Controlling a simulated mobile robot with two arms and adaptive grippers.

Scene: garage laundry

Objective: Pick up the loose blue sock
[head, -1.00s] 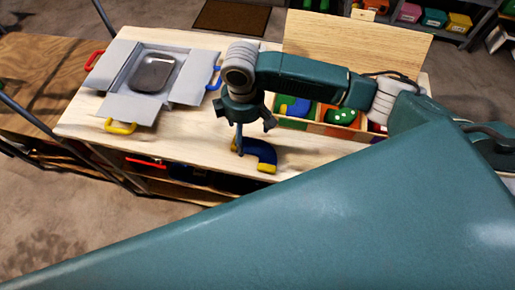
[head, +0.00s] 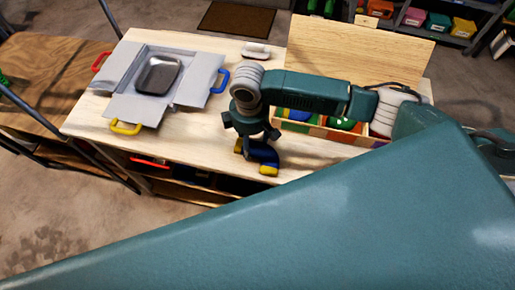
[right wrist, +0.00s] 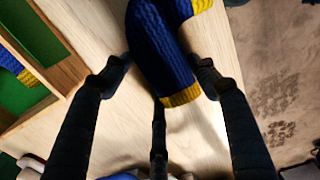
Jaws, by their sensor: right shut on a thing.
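The loose blue sock (head: 264,154) with yellow ends is at the front edge area of the wooden table, below my right gripper (head: 250,150). In the right wrist view the ribbed blue sock (right wrist: 160,50) lies between the fingers of my right gripper (right wrist: 160,74), which is shut on it. One yellow cuff points toward the palm, and the other end shows at the top right. I cannot tell whether the sock is clear of the tabletop. My left gripper is not in view.
A grey folding board (head: 133,106) with coloured handles and a metal dish (head: 158,73) lies left. A small white item (head: 256,50) lies behind the gripper.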

